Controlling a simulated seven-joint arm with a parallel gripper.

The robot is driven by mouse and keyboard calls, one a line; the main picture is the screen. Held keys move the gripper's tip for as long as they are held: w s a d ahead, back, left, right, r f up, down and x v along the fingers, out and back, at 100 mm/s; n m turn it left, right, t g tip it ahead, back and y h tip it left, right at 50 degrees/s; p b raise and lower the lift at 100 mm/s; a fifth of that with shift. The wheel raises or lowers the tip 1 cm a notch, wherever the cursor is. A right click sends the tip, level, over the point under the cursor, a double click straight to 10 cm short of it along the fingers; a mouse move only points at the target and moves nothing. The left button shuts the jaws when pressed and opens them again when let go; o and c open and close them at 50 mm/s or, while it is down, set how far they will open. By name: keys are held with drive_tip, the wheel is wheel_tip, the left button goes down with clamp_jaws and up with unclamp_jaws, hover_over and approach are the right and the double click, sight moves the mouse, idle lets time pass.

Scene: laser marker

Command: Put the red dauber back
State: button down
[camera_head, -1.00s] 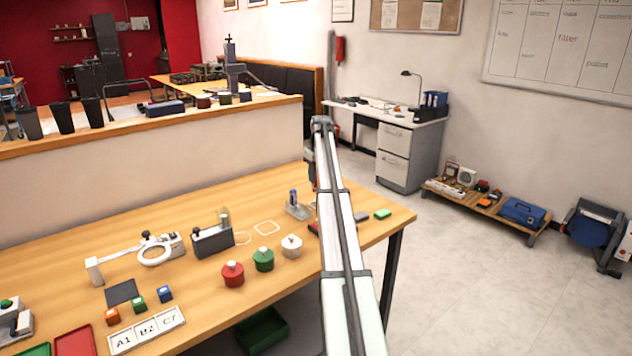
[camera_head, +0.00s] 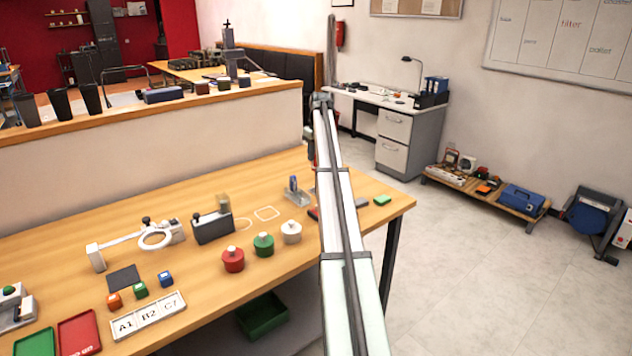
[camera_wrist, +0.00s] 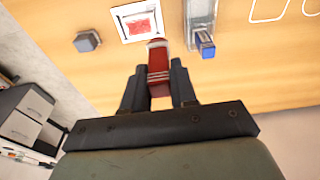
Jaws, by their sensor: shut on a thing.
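My gripper (camera_wrist: 158,88) is shut on the red dauber (camera_wrist: 158,66), which shows between the two dark fingers in the wrist view with pale bands around it. Its far end overlaps the edge of a white-framed red pad (camera_wrist: 140,24); I cannot tell whether they touch. A blue dauber (camera_wrist: 205,44) stands just to the right in a grey holder, apart from my fingers. In the head view the blue dauber (camera_head: 293,184) and holder (camera_head: 298,197) are just left of my arm, which hides my gripper and the red dauber.
Red (camera_head: 233,261), green (camera_head: 263,246) and white (camera_head: 291,233) lidded pots stand left of my arm. White outlines (camera_head: 267,213) mark bare tabletop. A green block (camera_head: 382,200) is near the right edge.

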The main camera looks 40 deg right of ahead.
drive_tip(key=s+a, duration=0.2)
drive_tip(key=a, duration=0.6)
drive_tip(key=shift+w+d+f, duration=0.1)
drive_tip(key=shift+f, duration=2.35)
drive_tip(key=shift+w+f, duration=0.1)
drive_tip(key=shift+f, duration=2.3)
drive_tip(key=c, duration=0.9)
unclamp_jaws()
drive_tip(key=shift+f, duration=0.1)
drive_tip(key=r, duration=0.4)
drive_tip(key=s+r, duration=0.1)
drive_tip(key=r, duration=0.7)
drive_tip(key=shift+s+r, duration=0.1)
drive_tip(key=shift+s, duration=0.3)
